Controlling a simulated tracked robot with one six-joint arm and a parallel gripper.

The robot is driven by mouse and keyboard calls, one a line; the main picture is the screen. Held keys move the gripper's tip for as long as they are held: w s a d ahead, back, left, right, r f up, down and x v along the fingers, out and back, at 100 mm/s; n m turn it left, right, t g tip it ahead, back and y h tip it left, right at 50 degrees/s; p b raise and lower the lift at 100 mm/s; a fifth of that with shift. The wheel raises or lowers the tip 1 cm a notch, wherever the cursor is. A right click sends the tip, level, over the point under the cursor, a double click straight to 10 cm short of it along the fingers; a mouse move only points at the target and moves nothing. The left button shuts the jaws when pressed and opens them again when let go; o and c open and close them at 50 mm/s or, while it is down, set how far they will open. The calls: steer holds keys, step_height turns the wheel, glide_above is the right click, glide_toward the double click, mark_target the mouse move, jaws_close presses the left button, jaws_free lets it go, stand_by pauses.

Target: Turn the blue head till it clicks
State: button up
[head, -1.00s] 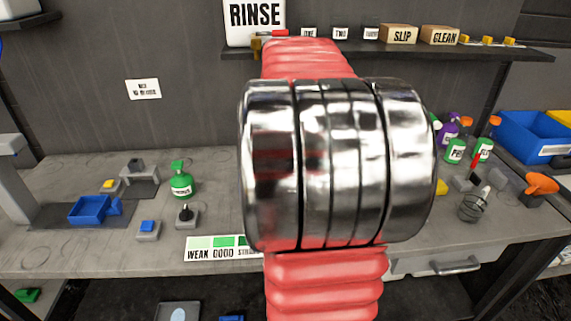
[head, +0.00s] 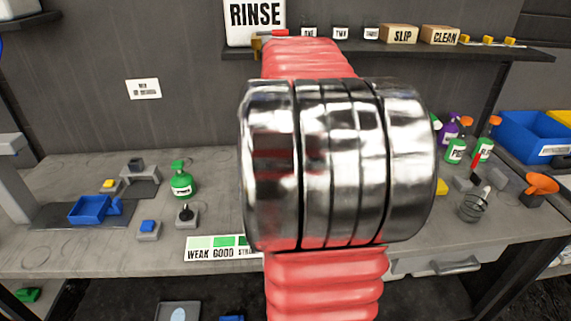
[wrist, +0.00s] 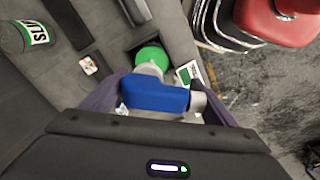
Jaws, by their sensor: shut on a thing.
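The blue head (wrist: 155,95) shows in the wrist view, set over a green part (wrist: 152,56) with a pale grey collar between. My gripper (wrist: 165,100) has its dark fingers on either side of the blue head and is shut on it. In the head view my red and chrome arm covers the middle of the bench, and neither my gripper nor the blue head can be seen there. Whether the head is fully seated cannot be told.
Several spray bottles and a blue bin (head: 530,137) are at the right.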

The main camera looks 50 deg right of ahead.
steer(key=m, duration=0.3)
steer(key=o, duration=1.1)
step_height(320, 180, up, 14)
steer(key=shift+f, duration=0.1)
steer(key=shift+a, duration=0.1)
stand_by(0.5)
